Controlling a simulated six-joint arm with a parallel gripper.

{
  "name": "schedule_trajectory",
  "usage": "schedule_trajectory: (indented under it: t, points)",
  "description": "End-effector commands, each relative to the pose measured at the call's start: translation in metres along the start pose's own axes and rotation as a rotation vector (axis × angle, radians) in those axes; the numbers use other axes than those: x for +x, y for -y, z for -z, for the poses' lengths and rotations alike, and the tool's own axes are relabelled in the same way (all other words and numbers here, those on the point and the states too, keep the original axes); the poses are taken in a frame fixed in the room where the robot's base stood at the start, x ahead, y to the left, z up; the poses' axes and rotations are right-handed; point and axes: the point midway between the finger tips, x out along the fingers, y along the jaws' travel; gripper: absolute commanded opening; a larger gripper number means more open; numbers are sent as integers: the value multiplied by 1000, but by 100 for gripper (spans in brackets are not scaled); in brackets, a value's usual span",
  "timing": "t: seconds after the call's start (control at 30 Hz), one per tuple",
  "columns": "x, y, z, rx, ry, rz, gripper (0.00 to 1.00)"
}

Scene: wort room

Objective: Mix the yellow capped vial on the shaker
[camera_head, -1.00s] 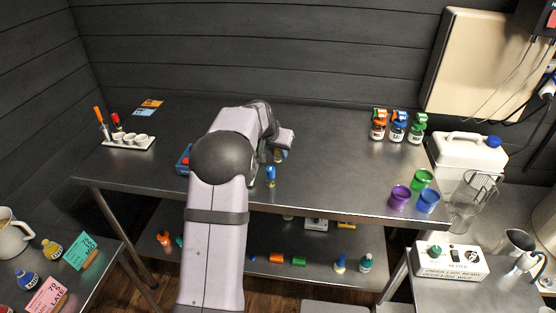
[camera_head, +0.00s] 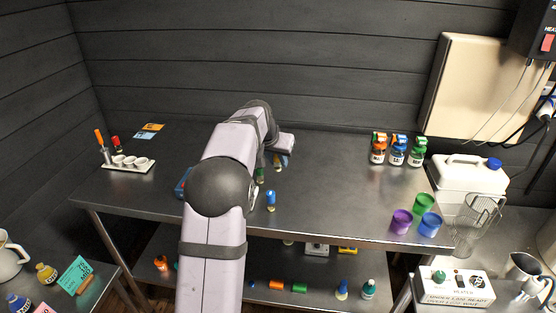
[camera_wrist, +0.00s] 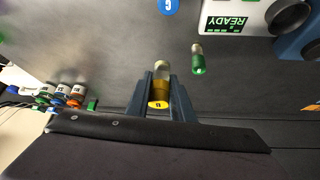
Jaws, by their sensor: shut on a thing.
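My gripper (camera_wrist: 160,92) is shut on the yellow capped vial (camera_wrist: 161,86), which lies between the two fingers in the wrist view with its yellow cap towards the camera. In the head view my gripper (camera_head: 282,157) hangs over the middle of the steel table. A machine with a green READY display (camera_wrist: 228,23), apparently the shaker, is partly in view at the upper right of the wrist view. My arm hides most of it in the head view, where a bit of blue casing (camera_head: 182,184) shows.
A green capped vial (camera_wrist: 198,62) and a blue capped vial (camera_head: 270,201) stand near my gripper. A white rack (camera_head: 129,163) is at the left; orange, blue and green topped bottles (camera_head: 398,150) and coloured cups (camera_head: 402,221) are at the right. The back middle is clear.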

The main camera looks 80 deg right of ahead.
Motion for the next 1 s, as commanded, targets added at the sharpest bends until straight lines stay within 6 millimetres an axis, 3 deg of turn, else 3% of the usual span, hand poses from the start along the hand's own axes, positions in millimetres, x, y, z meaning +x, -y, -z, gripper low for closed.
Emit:
schedule_trajectory:
  t: [0.17, 0.33, 1.0]
  points:
    - [-10, 13, 3, -18, 0, 11, 5]
    - [-23, 44, 0, -62, 4, 37, 5]
    - [-42, 233, -76, -329, 1, 208, 5]
